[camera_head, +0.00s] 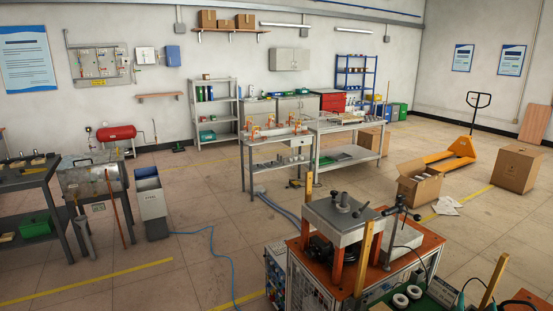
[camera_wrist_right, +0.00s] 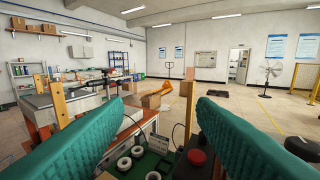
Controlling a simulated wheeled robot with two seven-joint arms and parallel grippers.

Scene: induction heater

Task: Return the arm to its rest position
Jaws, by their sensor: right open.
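My right gripper (camera_wrist_right: 160,103) shows in the right wrist view as two teal ribbed fingers. They are spread wide apart with nothing between them. It is over the workbench area, with white rings (camera_wrist_right: 125,163) below it and the heater unit beyond its left finger. I cannot make out the right gripper clearly in the head view. My left gripper is in neither view.
The heater unit (camera_head: 340,218) stands on an orange-topped cabinet (camera_head: 420,243), with upright wooden bars (camera_head: 368,255) beside it. An open carton (camera_head: 418,187) and an orange pallet truck (camera_head: 450,157) stand behind. The floor left of the cabinet is mostly clear, crossed by a blue hose (camera_head: 214,250).

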